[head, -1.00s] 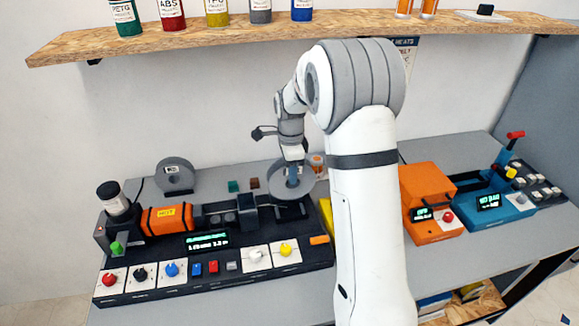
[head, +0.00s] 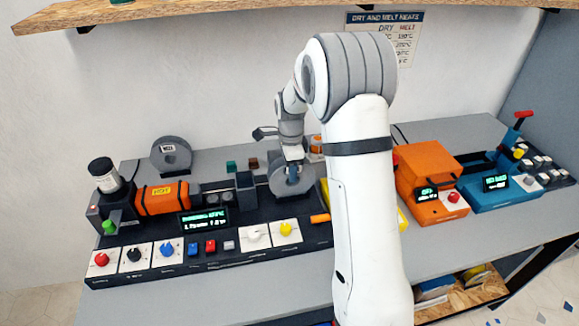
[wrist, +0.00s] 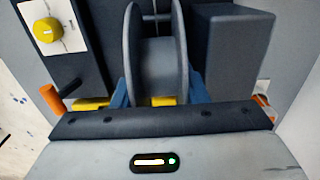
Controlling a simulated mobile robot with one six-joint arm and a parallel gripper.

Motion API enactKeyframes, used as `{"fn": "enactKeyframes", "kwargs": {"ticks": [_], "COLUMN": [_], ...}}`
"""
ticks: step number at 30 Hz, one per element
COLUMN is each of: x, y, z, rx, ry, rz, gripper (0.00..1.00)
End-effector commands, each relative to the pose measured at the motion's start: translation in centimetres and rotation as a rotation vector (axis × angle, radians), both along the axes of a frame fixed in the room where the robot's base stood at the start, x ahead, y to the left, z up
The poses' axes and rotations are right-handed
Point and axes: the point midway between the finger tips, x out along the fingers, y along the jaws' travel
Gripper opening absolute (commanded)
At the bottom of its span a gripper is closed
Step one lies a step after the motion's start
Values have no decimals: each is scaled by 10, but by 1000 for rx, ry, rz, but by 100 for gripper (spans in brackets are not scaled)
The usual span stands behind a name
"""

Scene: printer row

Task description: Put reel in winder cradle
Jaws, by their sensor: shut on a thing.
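The grey reel (head: 290,181) is at the right end of the black extruder line, where the winder is. In the wrist view the reel (wrist: 131,60) stands upright on edge between my blue fingers. My gripper (head: 292,172) is shut on it from above; the fingers also show in the wrist view (wrist: 153,95). The cradle itself is mostly hidden by the reel and gripper, so I cannot tell whether the reel rests in it.
A second grey reel (head: 171,156) stands at the back left. An orange barrel (head: 166,197) and a row of knobs lie left of the winder. An orange box (head: 428,172) and a blue machine (head: 490,188) stand right of my arm. A shelf (head: 180,10) runs above.

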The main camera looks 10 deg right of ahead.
Motion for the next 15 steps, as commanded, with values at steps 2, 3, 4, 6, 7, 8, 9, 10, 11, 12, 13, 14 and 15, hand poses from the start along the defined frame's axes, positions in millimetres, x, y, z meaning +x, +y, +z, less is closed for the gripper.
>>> {"fn": "enactKeyframes", "kwargs": {"ticks": [2,3,4,6,7,8,9,10,11,12,13,14,15], "x": [0,0,0,0,0,0,0,0,0,0,0,0,0], "y": [0,0,0,0,0,0,0,0,0,0,0,-1,-1], "z": [0,0,0,1,1,1,1,1,1,1,1,1,1], "rx": [0,0,0,0,0,0,0,0,0,0,0,0,0], "ry": [0,0,0,-1,-1,-1,-1,-1,-1,-1,-1,-1,-1], "rz": [0,0,0,0,-1,-1,-1,-1,-1,-1,-1,-1,-1], "gripper": [16,16,16,42,45,47,50,53,55,59,61,63,65]}}
